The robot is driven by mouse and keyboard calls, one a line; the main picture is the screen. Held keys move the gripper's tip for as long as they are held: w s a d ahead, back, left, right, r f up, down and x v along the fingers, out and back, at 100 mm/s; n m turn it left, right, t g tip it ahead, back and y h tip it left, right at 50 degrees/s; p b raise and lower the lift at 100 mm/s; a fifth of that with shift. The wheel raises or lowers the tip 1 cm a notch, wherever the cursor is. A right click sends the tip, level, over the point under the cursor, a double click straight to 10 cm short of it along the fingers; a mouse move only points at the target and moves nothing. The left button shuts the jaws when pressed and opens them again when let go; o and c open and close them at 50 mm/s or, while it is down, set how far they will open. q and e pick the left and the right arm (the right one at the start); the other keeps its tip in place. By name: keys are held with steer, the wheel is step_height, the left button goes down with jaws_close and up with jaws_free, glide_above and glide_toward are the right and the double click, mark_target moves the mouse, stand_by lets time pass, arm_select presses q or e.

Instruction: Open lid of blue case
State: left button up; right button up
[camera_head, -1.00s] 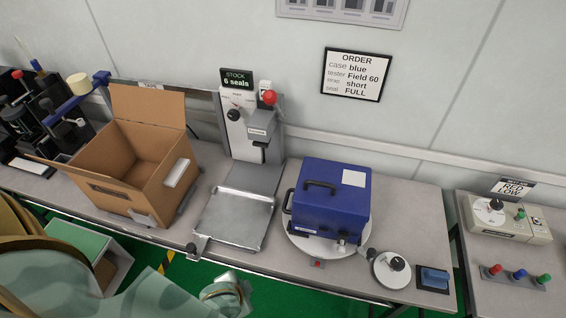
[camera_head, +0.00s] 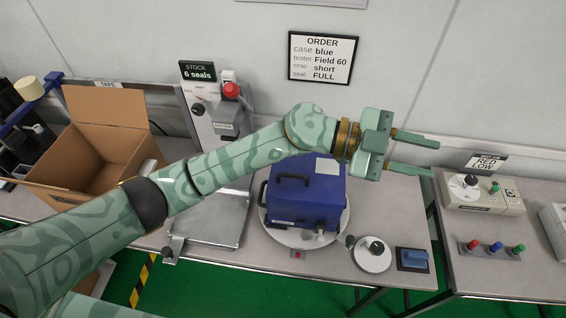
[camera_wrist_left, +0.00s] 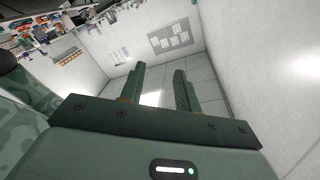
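The blue case (camera_head: 300,205) sits closed on a round white turntable (camera_head: 277,236) in the middle of the bench. It has a dark handle (camera_head: 291,179) on its upper face, a pale label and latch-like parts low on its front. My left arm reaches across from the left, above and behind the case, and hides part of its top back edge. My left gripper (camera_head: 419,156) is open and empty, to the right of the case and above the bench's back edge. The left wrist view shows its two fingers (camera_wrist_left: 159,85) apart, pointing at the wall. My right gripper is not in view.
An open cardboard box (camera_head: 75,165) stands at the left. A metal-plated press (camera_head: 215,125) with a red knob stands left of the case. A second table holds a tester (camera_head: 483,195) and coloured buttons.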

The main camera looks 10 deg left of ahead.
arm_select(q)
step_height(320, 180, down, 4)
steer(key=a+g+y, duration=0.2)
steer(key=y, duration=0.3)
step_height(320, 180, up, 3)
steer(key=n+t+y, duration=0.2)
steer(key=n+y, duration=0.7)
steer(key=y, duration=0.4)
glide_above(286, 166)
steer(key=s, duration=0.1)
steer(key=s+f, duration=0.1)
steer(key=f, duration=0.4)
steer(key=s+f, duration=0.1)
steer(key=f, duration=0.4)
steer(key=s+f, duration=0.1)
steer(key=f, duration=0.4)
steer(key=shift+s+d+f+b, duration=0.25)
steer(key=shift+d+b, duration=0.05)
steer(key=shift+b, duration=0.1)
jaws_close()
